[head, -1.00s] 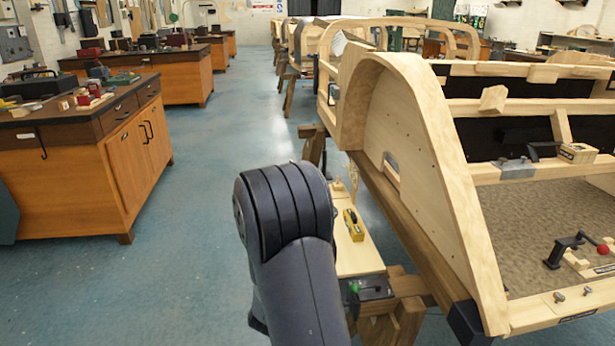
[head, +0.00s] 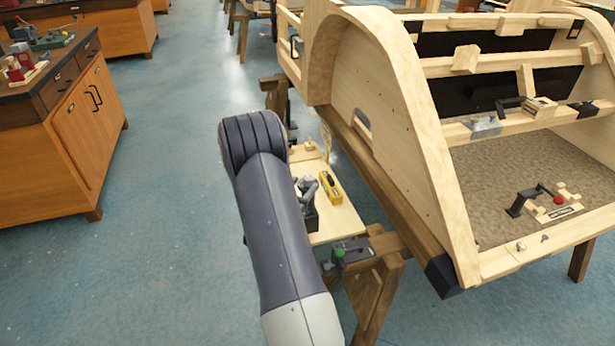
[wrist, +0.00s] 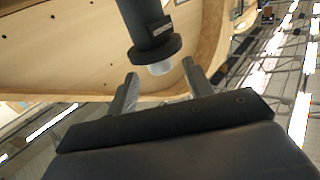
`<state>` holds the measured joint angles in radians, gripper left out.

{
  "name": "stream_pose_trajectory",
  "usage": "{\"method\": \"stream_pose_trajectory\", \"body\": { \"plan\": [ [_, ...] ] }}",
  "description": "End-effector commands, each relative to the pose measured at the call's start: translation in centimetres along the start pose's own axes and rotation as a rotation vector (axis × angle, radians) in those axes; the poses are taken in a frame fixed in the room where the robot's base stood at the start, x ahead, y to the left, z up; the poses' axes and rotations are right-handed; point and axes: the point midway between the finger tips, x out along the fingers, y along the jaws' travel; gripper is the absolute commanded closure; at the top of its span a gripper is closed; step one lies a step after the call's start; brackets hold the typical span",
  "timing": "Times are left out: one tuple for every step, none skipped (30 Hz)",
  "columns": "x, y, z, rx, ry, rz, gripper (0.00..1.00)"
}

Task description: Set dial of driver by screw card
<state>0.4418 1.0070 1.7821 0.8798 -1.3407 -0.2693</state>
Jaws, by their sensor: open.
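In the wrist view my gripper (wrist: 160,68) is open, its two fingers apart. A black cylindrical tool (wrist: 150,25) with a wide collar and a pale, translucent end reaches down from the top between the fingers. It looks like the driver; no finger is seen closed on it. No dial marks are readable. In the head view a small pale upright card (head: 326,140) stands at the back of a side shelf; I cannot tell whether it is the screw card. Grey and dark parts (head: 308,200) show beside my arm. My gripper is not clearly seen there.
The wooden side shelf (head: 340,222) holds a yellow tool (head: 330,187). A clamp with a green knob (head: 341,252) sits at its front edge. The big wooden bodyframe (head: 400,130) stands close on the right. The floor (head: 170,240) to the left is clear, up to a workbench (head: 70,140).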

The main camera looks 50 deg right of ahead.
Motion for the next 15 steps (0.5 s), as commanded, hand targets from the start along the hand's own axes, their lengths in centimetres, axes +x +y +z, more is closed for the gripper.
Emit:
{"method": "stream_pose_trajectory", "body": {
  "plan": [
    [1.0, 0.1, -0.1, 0.002, 0.001, 0.004, 0.51],
    [1.5, 0.1, -0.1, 0.002, 0.001, 0.003, 0.51],
    [2.1, 0.1, -0.1, 0.001, 0.001, 0.003, 0.51],
    [2.5, 0.1, -0.1, 0.001, 0.001, 0.002, 0.51],
    [2.8, 0.1, -0.1, 0.0, 0.0, 0.001, 0.51],
    [3.2, 0.1, -0.1, 0.0, 0.0, 0.002, 0.51],
    [3.5, 0.0, -0.1, 0.0, 0.0, 0.001, 0.51],
    [3.8, 0.0, -0.1, 0.0, 0.0, 0.001, 0.51],
    [4.0, 0.0, 0.0, 0.0, 0.0, 0.0, 0.51],
    [4.1, 0.0, 0.0, 0.0, 0.0, -0.001, 0.51],
    [4.2, 0.0, 0.0, 0.0, 0.0, -0.001, 0.51],
    [4.3, 0.0, 0.0, 0.0, 0.0, -0.002, 0.51],
    [4.3, 0.0, 0.0, 0.0, 0.0, -0.002, 0.51],
    [4.3, 0.0, 0.0, 0.0, 0.0, -0.002, 0.51],
    [4.3, 0.0, 0.0, 0.0, 0.0, -0.002, 0.51]
  ]
}}
